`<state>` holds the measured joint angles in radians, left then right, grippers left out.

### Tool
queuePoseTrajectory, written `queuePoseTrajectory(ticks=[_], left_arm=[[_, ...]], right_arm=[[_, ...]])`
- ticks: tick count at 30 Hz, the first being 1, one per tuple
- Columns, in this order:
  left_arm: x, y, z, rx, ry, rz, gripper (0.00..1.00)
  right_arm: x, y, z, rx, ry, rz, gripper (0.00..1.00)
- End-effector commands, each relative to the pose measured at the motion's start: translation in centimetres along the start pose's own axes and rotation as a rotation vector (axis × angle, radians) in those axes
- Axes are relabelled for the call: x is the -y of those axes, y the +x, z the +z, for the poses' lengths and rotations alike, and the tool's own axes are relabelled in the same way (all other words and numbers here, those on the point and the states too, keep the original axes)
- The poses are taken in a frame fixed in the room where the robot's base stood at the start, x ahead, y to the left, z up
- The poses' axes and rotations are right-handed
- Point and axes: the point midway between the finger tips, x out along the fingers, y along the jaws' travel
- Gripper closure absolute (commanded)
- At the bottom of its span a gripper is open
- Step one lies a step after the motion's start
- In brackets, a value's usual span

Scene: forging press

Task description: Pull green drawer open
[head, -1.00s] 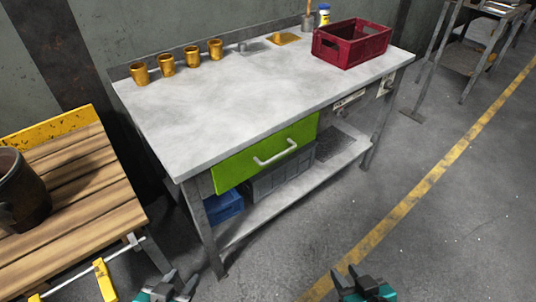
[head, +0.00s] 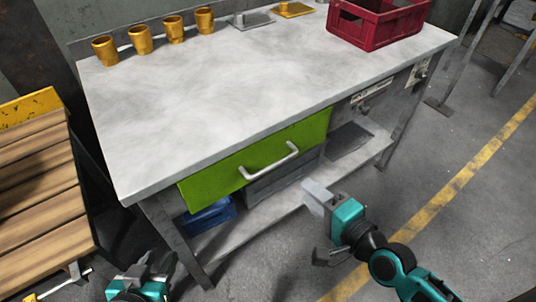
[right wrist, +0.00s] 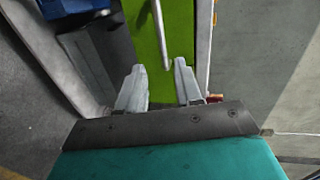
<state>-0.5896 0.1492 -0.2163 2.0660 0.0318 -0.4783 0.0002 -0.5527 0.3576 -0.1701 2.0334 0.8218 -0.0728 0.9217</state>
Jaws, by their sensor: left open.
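The green drawer (head: 220,172) sits under the left part of the workbench top and looks shut. Its pale bar handle (head: 268,162) is on the front face. My right gripper (head: 312,225) is open and empty, in front of the drawer and to the right of the handle, apart from it. In the right wrist view the green drawer front (right wrist: 178,30) lies ahead, and the handle (right wrist: 159,30) is just beyond the gap between the open fingers (right wrist: 160,66). My left gripper (head: 158,262) is open and empty, low at the left, away from the drawer.
The grey workbench (head: 230,95) carries several brass cups (head: 140,39) and a red crate (head: 378,22). A blue bin (head: 208,216) and a grey crate (head: 270,184) stand on the lower shelf. A wooden-topped table (head: 35,190) is at the left.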

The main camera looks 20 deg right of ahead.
Motion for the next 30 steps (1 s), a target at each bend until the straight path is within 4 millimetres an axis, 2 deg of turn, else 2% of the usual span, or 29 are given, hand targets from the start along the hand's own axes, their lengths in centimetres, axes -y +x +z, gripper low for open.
queuePoseTrajectory(ticks=[5,8,21,25,30], left_arm=[[0.1,0.1,-0.4,-0.012,0.002,0.001,0.59],[0.1,0.2,-0.2,-0.011,0.004,0.001,0.59],[0.2,0.8,1.5,0.003,0.004,0.0,0.59],[0.2,0.9,1.8,0.003,0.004,0.0,0.59],[0.2,1.0,1.9,0.003,0.003,0.0,0.59]], right_arm=[[0.1,0.6,-0.1,-0.001,0.036,-0.009,0.65],[0.1,1.7,-0.1,-0.002,0.036,-0.011,0.65],[0.1,10.0,-0.1,-0.002,0.032,-0.009,0.65],[0.0,11.7,-0.1,-0.001,0.031,-0.008,0.65],[0.1,12.8,-0.1,-0.001,0.03,-0.007,0.65]])
